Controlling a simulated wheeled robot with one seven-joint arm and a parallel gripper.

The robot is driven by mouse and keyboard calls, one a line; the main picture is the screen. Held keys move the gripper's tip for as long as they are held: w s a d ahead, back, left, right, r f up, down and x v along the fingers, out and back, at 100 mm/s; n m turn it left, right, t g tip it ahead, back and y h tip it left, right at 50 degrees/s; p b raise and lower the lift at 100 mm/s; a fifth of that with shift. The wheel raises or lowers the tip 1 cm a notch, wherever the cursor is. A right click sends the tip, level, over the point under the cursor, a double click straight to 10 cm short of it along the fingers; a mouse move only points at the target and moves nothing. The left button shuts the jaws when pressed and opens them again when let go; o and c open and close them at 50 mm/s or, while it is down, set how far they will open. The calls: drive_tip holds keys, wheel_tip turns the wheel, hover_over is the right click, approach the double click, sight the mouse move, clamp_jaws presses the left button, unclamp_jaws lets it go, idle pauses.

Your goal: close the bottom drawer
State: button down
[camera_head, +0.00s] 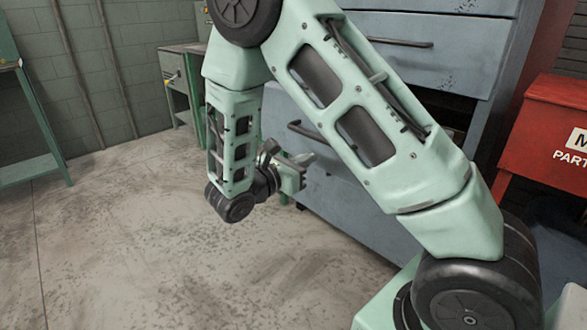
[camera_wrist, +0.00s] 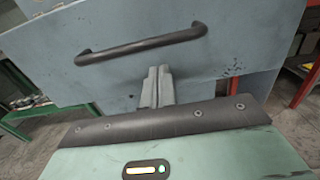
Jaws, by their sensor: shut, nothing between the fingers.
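The blue-grey bottom drawer (camera_head: 345,205) stands pulled out from its cabinet, largely behind my arm in the head view. A dark gap shows between it and the drawer above. Its dark bar handle (camera_head: 304,129) is partly hidden by my arm. In the wrist view the drawer front (camera_wrist: 225,75) fills the middle, with the handle (camera_wrist: 140,46) across it. My gripper (camera_head: 303,166) is shut and empty, in front of the drawer face. In the wrist view its fingertips (camera_wrist: 155,70) point at the face just below the handle; I cannot tell whether they touch it.
The upper drawer (camera_head: 440,65) looks closed. A red parts cabinet (camera_head: 555,130) stands close on the right. A green workbench (camera_head: 180,80) is behind at the left, and another green table (camera_head: 30,165) is at the far left. The concrete floor (camera_head: 130,240) at the left is clear.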

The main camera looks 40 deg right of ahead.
sight(329, 149)
drive_tip(key=d, duration=0.2)
drive_tip(key=d+b, duration=0.1)
drive_tip(key=d, duration=0.5)
drive_tip(key=shift+w, duration=0.3)
drive_tip(key=shift+d, duration=0.1)
drive_tip(key=d, duration=1)
drive_tip(key=w+d+p, duration=0.1)
drive_tip(key=d, duration=1)
drive_tip(key=w+d+p, duration=0.1)
drive_tip(key=d, duration=1)
drive_tip(key=shift+w, duration=0.2)
drive_tip(key=shift+d+r, duration=0.15)
drive_tip(key=shift+d, duration=0.05)
drive_tip(key=shift+d+r, duration=0.1)
